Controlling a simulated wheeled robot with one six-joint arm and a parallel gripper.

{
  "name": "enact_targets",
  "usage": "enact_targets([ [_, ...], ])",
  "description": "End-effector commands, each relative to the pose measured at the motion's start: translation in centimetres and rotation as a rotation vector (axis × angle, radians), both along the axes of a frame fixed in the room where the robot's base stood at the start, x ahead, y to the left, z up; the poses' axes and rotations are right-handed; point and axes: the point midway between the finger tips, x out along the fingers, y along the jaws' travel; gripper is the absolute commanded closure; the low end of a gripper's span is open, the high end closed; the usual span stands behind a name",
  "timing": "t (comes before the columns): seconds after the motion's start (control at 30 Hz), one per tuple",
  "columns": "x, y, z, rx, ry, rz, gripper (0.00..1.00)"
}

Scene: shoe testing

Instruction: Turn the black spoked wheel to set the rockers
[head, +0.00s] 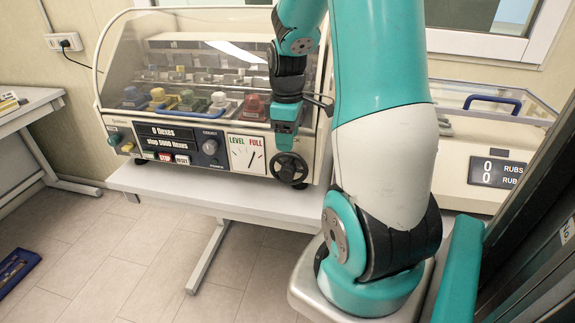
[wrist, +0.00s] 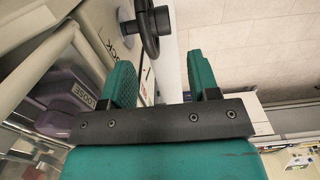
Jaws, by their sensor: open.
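The black spoked wheel (head: 290,168) is on the front right of the flexing machine (head: 185,190). It also shows at the top of the wrist view (wrist: 150,30), seen nearly edge-on, with a knob sticking out. My gripper (head: 285,143) is just above the wheel in the head view, pointing down. In the wrist view its two teal fingers (wrist: 163,75) are spread apart with nothing between them. The wheel rim lies beyond the fingertips, and I see no clear contact. The LEVEL/FULL dial (head: 246,153) is left of the wheel, its needle tilted. The rockers are partly hidden behind the clear cover.
The clear cover (head: 190,55) encloses several colored shoe forms. Displays read 0 flexes and stop 5000 flexes. The machine stands on a white table (head: 170,190). A second machine with a RUBS display (head: 500,172) is at right. A blue case (head: 15,268) lies on the floor.

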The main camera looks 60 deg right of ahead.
Motion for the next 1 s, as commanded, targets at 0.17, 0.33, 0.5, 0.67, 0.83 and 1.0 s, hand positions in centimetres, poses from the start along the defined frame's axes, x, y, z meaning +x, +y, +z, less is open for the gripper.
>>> enact_targets([
  [0.17, -0.1, 0.1, -4.1, 0.004, 0.005, 0.000, 0.45],
  [0.33, -0.1, 0.1, -7.2, 0.004, 0.004, 0.000, 0.45],
  [0.5, 0.0, 0.1, -8.8, 0.002, 0.001, 0.000, 0.45],
  [0.67, 0.0, 0.1, -9.3, 0.000, -0.001, 0.000, 0.45],
  [0.83, 0.0, 0.0, -9.3, -0.001, -0.001, 0.000, 0.45],
  [1.0, 0.0, 0.1, -9.3, 0.000, -0.001, 0.000, 0.77],
])
